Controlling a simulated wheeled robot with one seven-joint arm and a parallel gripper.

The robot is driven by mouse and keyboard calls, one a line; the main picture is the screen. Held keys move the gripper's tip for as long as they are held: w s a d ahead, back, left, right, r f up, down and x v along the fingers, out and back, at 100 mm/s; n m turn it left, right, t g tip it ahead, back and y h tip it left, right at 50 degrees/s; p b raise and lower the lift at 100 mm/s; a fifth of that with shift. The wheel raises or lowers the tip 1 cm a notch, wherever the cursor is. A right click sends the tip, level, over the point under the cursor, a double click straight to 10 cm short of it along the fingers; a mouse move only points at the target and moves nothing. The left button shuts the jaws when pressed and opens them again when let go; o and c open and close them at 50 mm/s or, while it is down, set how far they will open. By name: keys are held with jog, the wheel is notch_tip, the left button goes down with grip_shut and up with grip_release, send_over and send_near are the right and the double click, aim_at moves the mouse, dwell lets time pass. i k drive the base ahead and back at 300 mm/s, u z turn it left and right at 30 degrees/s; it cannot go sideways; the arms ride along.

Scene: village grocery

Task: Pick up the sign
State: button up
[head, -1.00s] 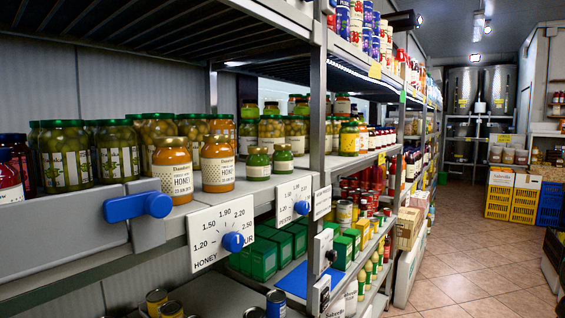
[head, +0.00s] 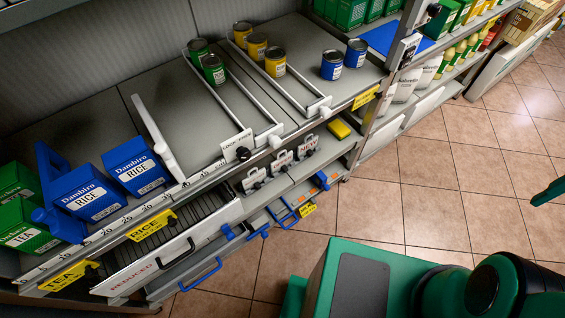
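Several small white signs stand in a row on the lower shelf, under the front edge of the can shelf, in the head view: a left one (head: 254,180), a middle one (head: 281,162) and a right one (head: 306,146). Each has a dark knob or clip at its front. Their lettering is too small to read surely. I cannot tell which one the task means. My gripper cannot be made out; only green and black parts of my body show at the lower right, well apart from the signs.
Blue rice boxes (head: 137,166) and green tea boxes (head: 22,226) are at left. A white panel marked REDUCED (head: 165,250) and blue handles (head: 201,274) jut out below. Tiled floor (head: 430,170) is clear.

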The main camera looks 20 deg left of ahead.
aim_at(281, 164)
jog(key=z, duration=0.55)
jog(key=k, duration=1.55)
jog(key=u, duration=0.6)
jog(key=i, duration=1.05)
jog(key=z, duration=0.05)
